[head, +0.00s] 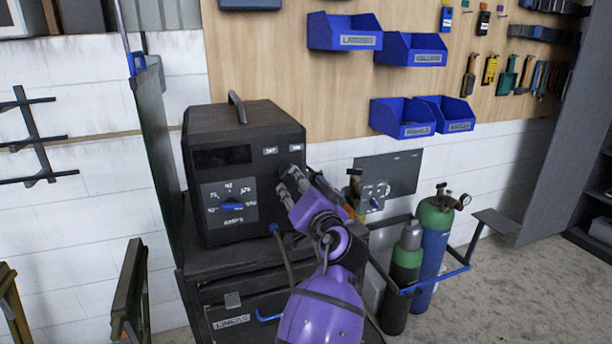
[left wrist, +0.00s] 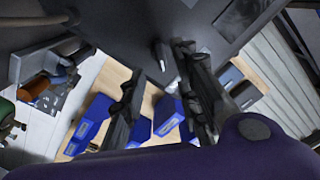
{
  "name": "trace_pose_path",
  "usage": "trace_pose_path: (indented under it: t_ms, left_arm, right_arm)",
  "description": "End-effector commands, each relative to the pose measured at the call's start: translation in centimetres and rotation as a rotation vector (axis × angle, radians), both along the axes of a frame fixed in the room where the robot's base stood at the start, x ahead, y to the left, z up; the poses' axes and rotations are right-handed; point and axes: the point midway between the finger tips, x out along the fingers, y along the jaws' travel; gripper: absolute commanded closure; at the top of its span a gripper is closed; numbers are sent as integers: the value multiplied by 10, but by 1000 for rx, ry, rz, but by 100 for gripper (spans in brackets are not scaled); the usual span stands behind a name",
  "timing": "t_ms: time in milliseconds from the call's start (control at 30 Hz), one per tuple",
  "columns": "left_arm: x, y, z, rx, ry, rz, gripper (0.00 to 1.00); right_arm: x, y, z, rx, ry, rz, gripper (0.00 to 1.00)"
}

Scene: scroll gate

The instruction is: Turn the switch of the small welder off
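The small welder (head: 262,112) is a black box with a handle, a dark display and a blue amps knob (head: 232,207). It stands on a dark cabinet. Two small labels, seemingly OFF and ON, sit at its upper right front. My left gripper (head: 289,181) is at the front's right side, just below the labels, and hides that part. In the left wrist view, its fingers are apart. A small grey lever (left wrist: 162,54), apparently the switch, sticks out of the dark front between or just beyond the fingertips. Contact cannot be told. My right gripper is not in view.
Green and blue gas bottles (head: 433,240) stand right of the cabinet behind a blue rail. Blue bins (head: 345,32) and tools hang on the wooden board above. A dark panel (head: 152,150) stands close on the welder's left. Concrete floor is clear at the right.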

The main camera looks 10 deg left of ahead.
Motion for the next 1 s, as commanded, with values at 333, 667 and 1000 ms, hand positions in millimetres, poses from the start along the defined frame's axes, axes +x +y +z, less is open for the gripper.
trace_pose_path:
  t_ms: [333,667,1000]
  left_arm:
    - [45,29,4,2,-3,-3,71]
    - [56,37,1,-2,-2,-4,71]
    - [56,37,1,-1,-1,-4,100]
  right_arm:
    - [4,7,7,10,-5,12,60]
    - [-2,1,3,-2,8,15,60]
    - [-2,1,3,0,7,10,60]
